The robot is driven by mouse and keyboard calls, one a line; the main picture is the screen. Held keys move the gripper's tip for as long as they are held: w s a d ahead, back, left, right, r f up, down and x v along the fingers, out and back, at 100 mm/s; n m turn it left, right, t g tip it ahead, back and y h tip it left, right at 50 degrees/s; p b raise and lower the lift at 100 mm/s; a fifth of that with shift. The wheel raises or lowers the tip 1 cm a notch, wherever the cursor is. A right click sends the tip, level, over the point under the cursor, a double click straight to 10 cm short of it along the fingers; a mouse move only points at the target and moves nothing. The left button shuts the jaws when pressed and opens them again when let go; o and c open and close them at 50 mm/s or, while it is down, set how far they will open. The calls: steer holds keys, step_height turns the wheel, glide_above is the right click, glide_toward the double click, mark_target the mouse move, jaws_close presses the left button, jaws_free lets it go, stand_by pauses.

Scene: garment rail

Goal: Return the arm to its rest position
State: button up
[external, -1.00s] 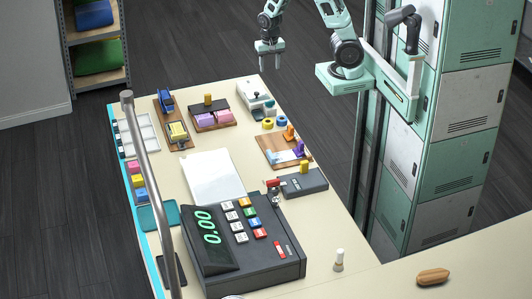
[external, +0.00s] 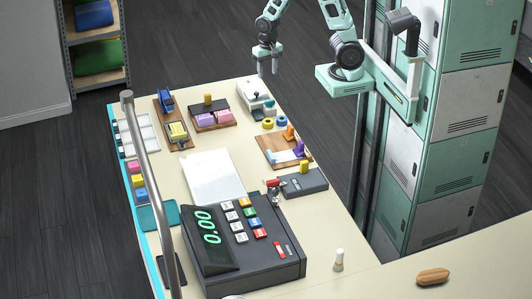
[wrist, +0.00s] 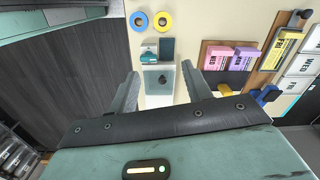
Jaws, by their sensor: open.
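My gripper (external: 268,64) hangs above the far edge of the counter in the external view, fingers pointing down. It is open and holds nothing. In the wrist view, my gripper's two fingers (wrist: 158,95) stand well apart. A white device with a dark top (wrist: 158,78) shows between and beyond them; it also shows on the counter's far right corner in the external view (external: 252,96). My gripper is apart from it, above the counter.
The counter (external: 330,222) bears a cash register (external: 240,245), a white sheet (external: 212,177), wooden trays of coloured blocks (external: 283,152) and blue and yellow rolls (external: 268,124). A metal pole (external: 145,175) rises in front. Lockers (external: 450,140) stand at the right. Dark floor lies beyond the counter.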

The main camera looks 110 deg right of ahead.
steer(key=w+a+f+n+b, duration=0.25)
steer(key=a+n, duration=0.45)
steer(key=a, duration=0.6)
steer(key=s+a+n+b, duration=0.3)
steer(key=s+a+n, duration=0.2)
steer(key=a+n, duration=0.3)
steer(key=s+a+n+b, duration=0.3)
steer(key=s+a+n, duration=0.3)
steer(key=a, duration=0.7)
steer(key=shift+s+f+n, duration=0.2)
steer(key=shift+s+n, duration=0.1)
steer(key=shift+n, duration=0.8)
steer(key=shift+a, duration=0.1)
